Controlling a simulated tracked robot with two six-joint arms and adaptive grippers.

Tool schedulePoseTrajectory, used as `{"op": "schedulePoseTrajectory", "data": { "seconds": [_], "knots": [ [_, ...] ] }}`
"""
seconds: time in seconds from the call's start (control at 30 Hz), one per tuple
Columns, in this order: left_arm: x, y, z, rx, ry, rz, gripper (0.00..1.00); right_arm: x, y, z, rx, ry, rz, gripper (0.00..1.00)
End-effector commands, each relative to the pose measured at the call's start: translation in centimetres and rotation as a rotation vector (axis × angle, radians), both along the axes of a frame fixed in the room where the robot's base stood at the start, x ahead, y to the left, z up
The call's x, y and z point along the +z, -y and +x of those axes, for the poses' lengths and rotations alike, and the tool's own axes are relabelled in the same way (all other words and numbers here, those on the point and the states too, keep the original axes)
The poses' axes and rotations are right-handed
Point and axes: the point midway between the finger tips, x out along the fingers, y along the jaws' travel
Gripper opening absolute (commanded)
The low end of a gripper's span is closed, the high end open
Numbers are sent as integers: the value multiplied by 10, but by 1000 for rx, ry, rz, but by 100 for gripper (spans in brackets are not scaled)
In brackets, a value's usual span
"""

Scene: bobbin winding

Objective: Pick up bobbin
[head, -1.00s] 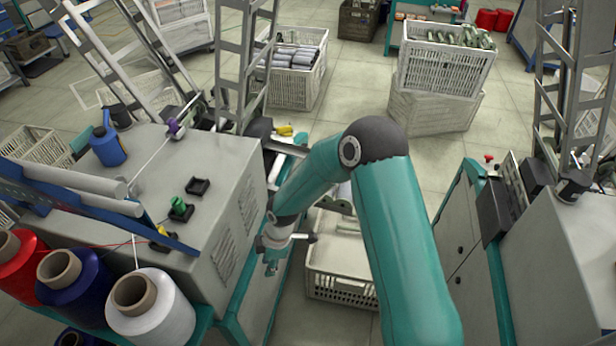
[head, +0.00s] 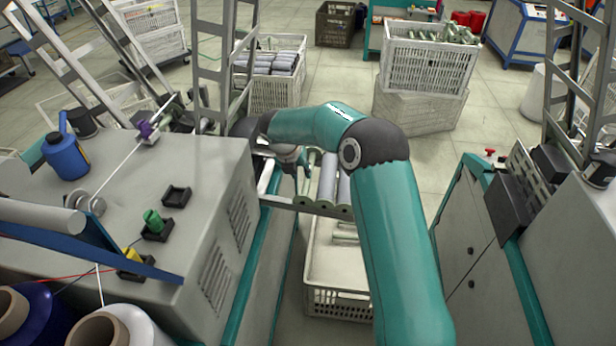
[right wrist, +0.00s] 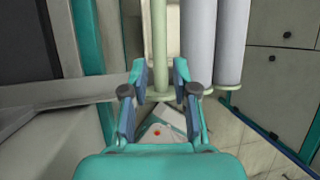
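A bare pale green bobbin (right wrist: 160,45) stretches away from my right gripper (right wrist: 159,78) in the right wrist view. The gripper is open, with one finger on each side of the bobbin's near end. I cannot tell whether either finger touches it. Two grey wound bobbins (right wrist: 198,45) lie side by side to the right of it. In the head view the grey bobbins (head: 328,178) rest on a rack beside the grey machine. My right gripper (head: 303,178) is small there and partly hidden, at the left of these bobbins. My left gripper is not in view.
The grey winding machine (head: 215,190) stands close on the left. A white crate (head: 340,300) with pale green bobbins is below the rack. A grey cabinet (head: 468,225) is on the right. Farther crates hold grey bobbins and green ones. Floor shows between them.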

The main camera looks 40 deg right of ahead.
Motion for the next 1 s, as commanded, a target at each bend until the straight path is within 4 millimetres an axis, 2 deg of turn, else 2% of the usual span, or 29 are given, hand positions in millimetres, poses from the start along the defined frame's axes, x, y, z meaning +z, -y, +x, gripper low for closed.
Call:
{"op": "schedulePoseTrajectory", "data": {
  "seconds": [0.1, 0.43, 0.7, 1.0],
  "knots": [
    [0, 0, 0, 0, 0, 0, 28, -20, 9, 2, -2, -1, 0, 28],
    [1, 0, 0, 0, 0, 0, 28, -41, 19, 6, -2, 1, 2, 28],
    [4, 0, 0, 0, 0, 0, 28, -74, 34, 12, -2, 0, 2, 28],
    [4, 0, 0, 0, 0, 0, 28, -80, 37, 13, -1, 2, 1, 28]
  ]
}}
